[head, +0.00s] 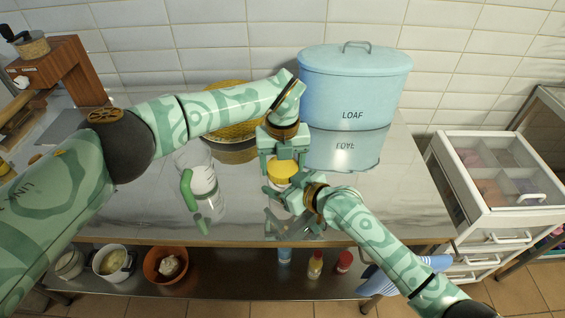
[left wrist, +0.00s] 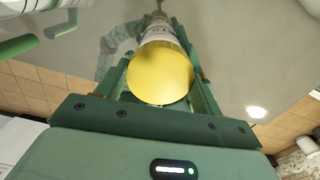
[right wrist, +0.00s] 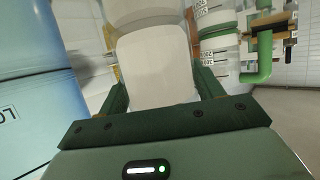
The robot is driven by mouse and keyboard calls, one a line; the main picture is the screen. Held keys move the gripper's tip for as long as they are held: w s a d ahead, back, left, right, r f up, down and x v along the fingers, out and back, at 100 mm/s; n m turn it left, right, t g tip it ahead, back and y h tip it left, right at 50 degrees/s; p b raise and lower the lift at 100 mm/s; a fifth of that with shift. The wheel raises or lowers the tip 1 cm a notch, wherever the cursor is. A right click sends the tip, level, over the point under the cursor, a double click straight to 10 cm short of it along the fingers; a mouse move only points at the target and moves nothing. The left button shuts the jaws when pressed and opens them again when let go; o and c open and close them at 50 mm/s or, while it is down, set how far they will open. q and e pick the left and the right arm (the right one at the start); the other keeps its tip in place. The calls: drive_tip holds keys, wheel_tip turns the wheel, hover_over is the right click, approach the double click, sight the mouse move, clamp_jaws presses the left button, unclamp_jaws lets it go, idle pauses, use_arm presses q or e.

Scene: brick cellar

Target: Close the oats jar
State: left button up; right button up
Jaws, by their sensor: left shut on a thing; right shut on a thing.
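A yellow lid (head: 282,170) stands over the steel worktop (head: 340,205), and its round top faces the camera in the left wrist view (left wrist: 160,73). My left gripper (head: 284,160) reaches down from above and is shut on the lid. The pale jar body (right wrist: 155,70) sits between the fingers of my right gripper (head: 275,192), which is shut on it from the right side. A white body with print shows beyond the lid in the left wrist view. I cannot tell whether the lid is seated on the rim; the grippers hide much of the jar.
A clear jug with a green handle (head: 187,188) stands just left of the jar. A blue LOAF bin (head: 352,92) stands behind to the right, and a yellow round container (head: 228,131) behind to the left. A drawer unit (head: 490,200) stands at right. Worktop right of my grippers is clear.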

use_arm(q)
drive_tip(key=o, duration=1.1)
drive_tip(key=shift+r, duration=2.3)
drive_tip(key=shift+o, duration=1.1)
wheel_tip(320, 180, up, 12)
use_arm(e)
drive_tip(key=o, duration=2)
drive_tip(key=shift+c, duration=0.2)
